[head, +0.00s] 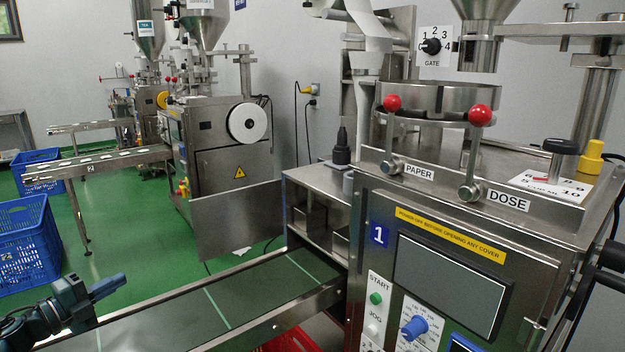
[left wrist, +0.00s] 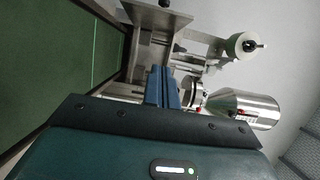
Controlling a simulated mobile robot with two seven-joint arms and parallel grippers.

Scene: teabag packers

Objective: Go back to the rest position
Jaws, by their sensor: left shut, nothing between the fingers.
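My left gripper (head: 122,280) is at the lower left of the head view, its arm coming in from the left edge. It is shut and empty, above the left side of the green conveyor belt (head: 245,302) and apart from the machine. In the left wrist view its two blue fingers (left wrist: 163,80) lie together with nothing between them. My right gripper cannot be made out in the head view.
Packing machine 1 (head: 455,225) fills the right side, with red-knobbed PAPER and DOSE levers and a START button (head: 376,298). Another packing machine (head: 222,150) stands behind. Blue crates (head: 22,245) sit on the green floor at the left.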

